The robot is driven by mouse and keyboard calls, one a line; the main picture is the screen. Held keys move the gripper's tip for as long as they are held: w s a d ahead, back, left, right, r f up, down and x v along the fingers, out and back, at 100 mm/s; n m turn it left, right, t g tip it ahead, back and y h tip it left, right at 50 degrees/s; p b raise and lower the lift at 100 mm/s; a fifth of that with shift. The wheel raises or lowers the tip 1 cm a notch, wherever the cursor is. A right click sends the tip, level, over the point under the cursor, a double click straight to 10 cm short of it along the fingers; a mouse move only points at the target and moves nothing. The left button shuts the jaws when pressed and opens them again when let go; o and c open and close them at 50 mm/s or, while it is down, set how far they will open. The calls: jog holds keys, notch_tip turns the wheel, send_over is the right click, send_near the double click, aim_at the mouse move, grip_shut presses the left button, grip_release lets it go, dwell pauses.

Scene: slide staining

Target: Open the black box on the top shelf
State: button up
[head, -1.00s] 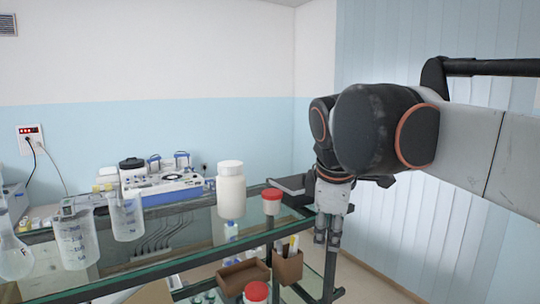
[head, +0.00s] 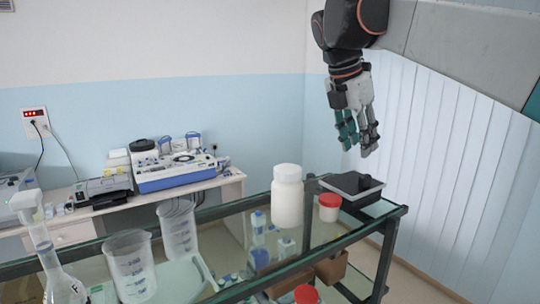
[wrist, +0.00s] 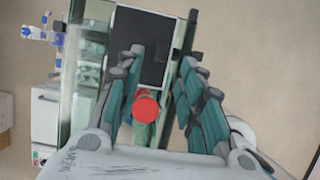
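The black box (head: 351,186) lies flat at the far right end of the glass top shelf (head: 235,240). Its lid looks closed, with a dark raised part on the top right. In the wrist view the black box (wrist: 140,48) lies beyond the fingertips, roughly between the two rows of fingers. My gripper (head: 357,135) hangs above the box in the head view, fingers pointing down, apart from it. In the wrist view my gripper (wrist: 160,65) is open with nothing between its fingers.
A red-capped jar (head: 329,207) stands just in front of the box; its red lid (wrist: 146,105) shows in the wrist view. A taller white bottle (head: 287,196) stands left of it. Beakers (head: 131,264) and a flask (head: 55,265) stand nearer. Space above the box is free.

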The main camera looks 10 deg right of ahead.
aim_at(365, 175)
jog(key=x, duration=0.6)
jog(key=p+x, duration=0.1)
jog(key=x, duration=0.2)
jog(key=shift+s+a, duration=0.2)
jog(key=shift+s, duration=0.1)
jog(key=shift+w, duration=0.1)
grip_shut()
